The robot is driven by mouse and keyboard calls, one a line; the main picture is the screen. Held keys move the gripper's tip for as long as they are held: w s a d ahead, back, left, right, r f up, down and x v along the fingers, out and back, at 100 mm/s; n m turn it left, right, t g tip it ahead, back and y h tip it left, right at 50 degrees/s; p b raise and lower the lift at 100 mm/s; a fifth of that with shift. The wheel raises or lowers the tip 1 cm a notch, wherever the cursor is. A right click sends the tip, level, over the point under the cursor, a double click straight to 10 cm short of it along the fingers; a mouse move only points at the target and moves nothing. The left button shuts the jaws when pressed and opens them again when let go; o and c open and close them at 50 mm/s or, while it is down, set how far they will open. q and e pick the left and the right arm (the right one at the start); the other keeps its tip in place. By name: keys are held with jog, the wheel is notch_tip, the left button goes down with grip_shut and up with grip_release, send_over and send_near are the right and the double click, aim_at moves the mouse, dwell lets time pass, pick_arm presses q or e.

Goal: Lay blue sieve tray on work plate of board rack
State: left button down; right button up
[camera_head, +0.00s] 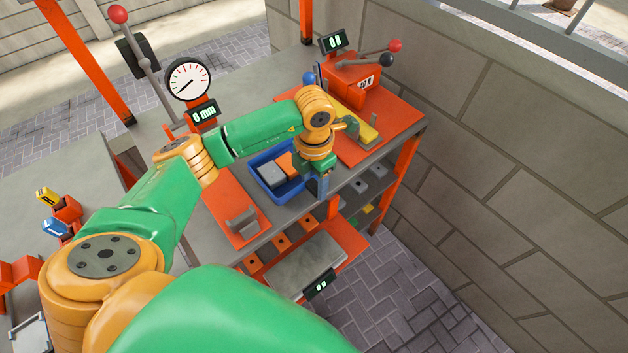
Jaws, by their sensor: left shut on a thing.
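The blue sieve tray (257,166) is in the middle of the view, over the grey bench top, with a grey block and an orange block inside it. My left gripper (322,188) points down at the tray's right side and is shut on it. The wrist hides part of that side, and I cannot tell whether the tray touches the bench. The board rack (398,187) has orange posts and shelves below the bench top. I cannot tell for sure which surface is its work plate. My right gripper is not in view.
A dial gauge (187,79) with a lever stands behind my arm. An orange machine (362,82) and a yellow bar (356,122) are at the back right. A grey slab (305,264) lies on a low orange shelf. A stone wall (500,150) bounds the right.

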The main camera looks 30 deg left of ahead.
pick_arm(q)
jog(key=shift+f+b, duration=0.65)
jog(key=shift+f, duration=0.05)
jog(key=shift+c, duration=1)
grip_release()
notch_tip(320, 180, up, 7)
jog(key=shift+s+r+b, duration=0.1)
jog(key=shift+r+b, duration=0.05)
jog(key=shift+b, duration=0.55)
